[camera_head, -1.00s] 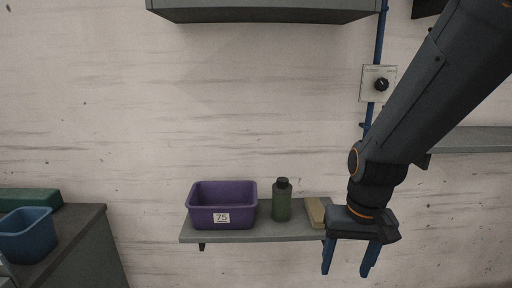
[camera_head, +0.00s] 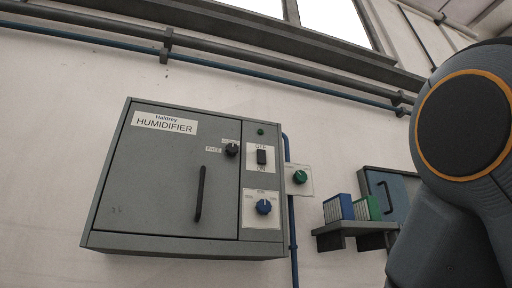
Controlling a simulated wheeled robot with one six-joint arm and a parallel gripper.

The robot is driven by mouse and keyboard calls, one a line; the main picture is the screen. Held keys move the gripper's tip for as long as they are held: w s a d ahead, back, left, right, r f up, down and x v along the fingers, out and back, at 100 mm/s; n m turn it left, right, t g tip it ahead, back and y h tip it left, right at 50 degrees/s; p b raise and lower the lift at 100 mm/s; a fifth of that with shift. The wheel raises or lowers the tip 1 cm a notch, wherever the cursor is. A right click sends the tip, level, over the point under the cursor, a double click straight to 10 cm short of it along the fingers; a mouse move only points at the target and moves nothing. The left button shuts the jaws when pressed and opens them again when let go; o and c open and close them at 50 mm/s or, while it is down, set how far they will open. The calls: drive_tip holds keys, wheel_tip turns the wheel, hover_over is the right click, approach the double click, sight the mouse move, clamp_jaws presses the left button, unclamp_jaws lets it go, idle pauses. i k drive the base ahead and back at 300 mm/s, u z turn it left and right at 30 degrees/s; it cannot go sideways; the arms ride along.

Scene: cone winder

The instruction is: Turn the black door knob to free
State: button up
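The black door knob (camera_head: 232,149) is on the upper right of the grey humidifier door (camera_head: 165,180). A small FREE label (camera_head: 213,150) is to its left, and another label, too small to read, is above it. The knob's pointer direction is too small to tell. The door looks closed, with a black vertical bar handle (camera_head: 200,194) below the knob. My gripper is out of view; only a large part of my arm shows at the right edge, apart from the cabinet.
Right of the door, a panel holds a black OFF/ON switch (camera_head: 262,157) and a blue knob (camera_head: 264,207). A green knob (camera_head: 300,176) is on a wall plate beside the cabinet. Farther right are a shelf (camera_head: 350,228) with binders and a blue-grey cabinet (camera_head: 385,190). Pipes (camera_head: 200,47) run above.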

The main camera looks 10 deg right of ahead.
sight(231, 149)
drive_tip(key=z, duration=0.4)
drive_tip(key=k, duration=1)
drive_tip(key=u, duration=0.1)
drive_tip(key=i, duration=0.6)
drive_tip(key=u, duration=0.6)
